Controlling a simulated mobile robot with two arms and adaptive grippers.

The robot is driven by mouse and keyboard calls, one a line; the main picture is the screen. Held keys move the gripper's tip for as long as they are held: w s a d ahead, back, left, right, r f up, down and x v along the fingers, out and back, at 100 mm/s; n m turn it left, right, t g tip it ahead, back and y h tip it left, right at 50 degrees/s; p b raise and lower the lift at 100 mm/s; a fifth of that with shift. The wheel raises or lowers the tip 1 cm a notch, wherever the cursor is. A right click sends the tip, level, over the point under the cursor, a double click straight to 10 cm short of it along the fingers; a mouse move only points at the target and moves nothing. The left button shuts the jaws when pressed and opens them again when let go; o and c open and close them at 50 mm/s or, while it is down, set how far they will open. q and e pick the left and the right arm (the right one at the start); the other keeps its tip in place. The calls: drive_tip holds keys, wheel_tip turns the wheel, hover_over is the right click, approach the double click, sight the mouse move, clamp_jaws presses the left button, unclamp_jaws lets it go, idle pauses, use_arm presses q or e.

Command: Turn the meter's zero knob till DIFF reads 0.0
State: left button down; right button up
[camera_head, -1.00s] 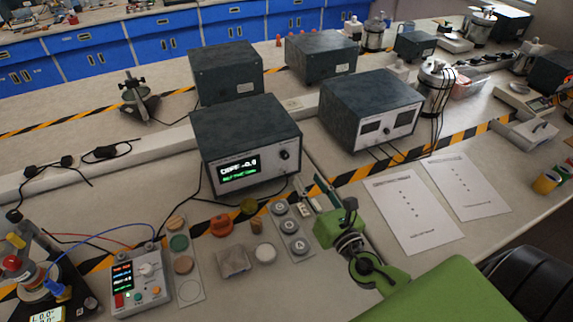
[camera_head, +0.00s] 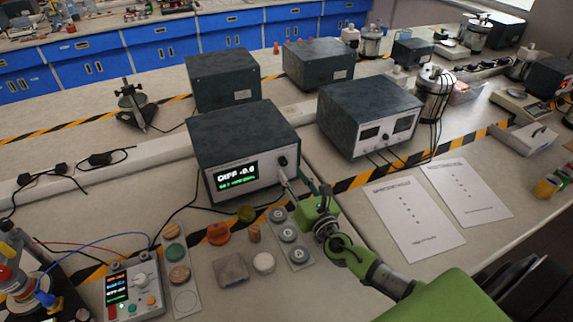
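The meter (camera_head: 243,140) is a dark box with a pale front, standing on the bench near the middle. Its lit display (camera_head: 237,174) shows DIFF in white with what looks like -0.6, and a smaller green line below. The dark zero knob (camera_head: 283,161) is at the right of the display. My green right gripper (camera_head: 288,183) reaches in from the lower right. Its fingertips are just below the knob, close to the front panel. I cannot tell whether they touch the knob, nor how far apart they are. My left gripper is not in view.
A second dark meter (camera_head: 370,110) stands to the right. Two printed sheets (camera_head: 415,217) lie at the right. A small control box (camera_head: 133,288) with wires stands at the lower left.

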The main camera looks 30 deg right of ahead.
sight(284, 164)
drive_tip(key=shift+w+d, duration=0.1)
drive_tip(key=shift+w, duration=2.25)
clamp_jaws()
